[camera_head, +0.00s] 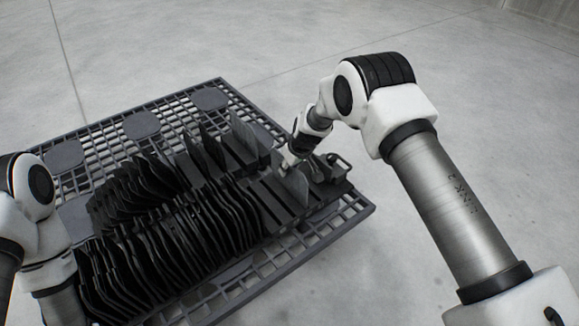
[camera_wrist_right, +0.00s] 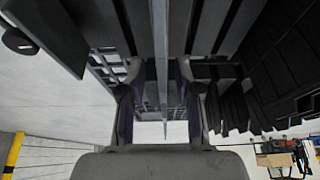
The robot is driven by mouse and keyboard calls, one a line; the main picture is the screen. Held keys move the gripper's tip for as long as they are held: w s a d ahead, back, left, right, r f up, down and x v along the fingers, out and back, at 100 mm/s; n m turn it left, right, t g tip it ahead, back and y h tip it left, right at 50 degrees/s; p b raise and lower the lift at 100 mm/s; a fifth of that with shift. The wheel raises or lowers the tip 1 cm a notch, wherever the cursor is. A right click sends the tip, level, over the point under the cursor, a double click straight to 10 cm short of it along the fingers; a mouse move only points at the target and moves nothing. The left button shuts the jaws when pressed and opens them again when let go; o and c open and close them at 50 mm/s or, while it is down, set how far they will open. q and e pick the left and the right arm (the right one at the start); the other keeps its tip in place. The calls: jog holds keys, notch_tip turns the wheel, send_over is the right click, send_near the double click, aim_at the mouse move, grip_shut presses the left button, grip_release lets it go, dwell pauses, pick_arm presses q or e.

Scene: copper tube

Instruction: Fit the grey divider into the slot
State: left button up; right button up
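The grey divider (camera_head: 294,186) is a thin light-grey plate standing upright in the black slotted rack (camera_head: 268,215), near its right end. My right gripper (camera_head: 289,160) is at the plate's upper part. In the right wrist view, the two fingers (camera_wrist_right: 160,90) stand apart, with the thin plate (camera_wrist_right: 161,50) edge-on between them and a visible gap on each side. The plate's lower edge in the slot is too small to judge. My left arm shows at the left edge of the head view, but its gripper is out of view.
Many black plates (camera_head: 205,225) stand close together left of the divider. Other grey plates (camera_head: 243,134) stand upright farther back. The rack sits on a dark grid pallet (camera_head: 352,212) on a concrete floor (camera_head: 420,290). Free floor lies around the pallet.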

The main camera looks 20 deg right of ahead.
jog(key=p+v, duration=0.4)
jog(key=v, duration=0.7)
jog(key=shift+r+p, duration=0.4)
jog(key=shift+s+r, duration=0.2)
jog(key=shift+r, duration=0.05)
jog(key=s+d+f+m+g+h, duration=0.1)
jog(key=s+d+f+g, duration=0.1)
jog(key=s+f, duration=0.9)
jog(key=s+d+f+m+g+h, duration=0.15)
jog(key=s+f, duration=0.45)
jog(key=s, duration=0.8)
jog(key=s+m+y, duration=0.1)
jog(key=s+m, duration=0.1)
jog(key=s, duration=1.4)
notch_tip(320, 180, up, 40)
jog(key=p, duration=4)
jog(key=shift+a+g, duration=0.3)
jog(key=shift+g, duration=0.05)
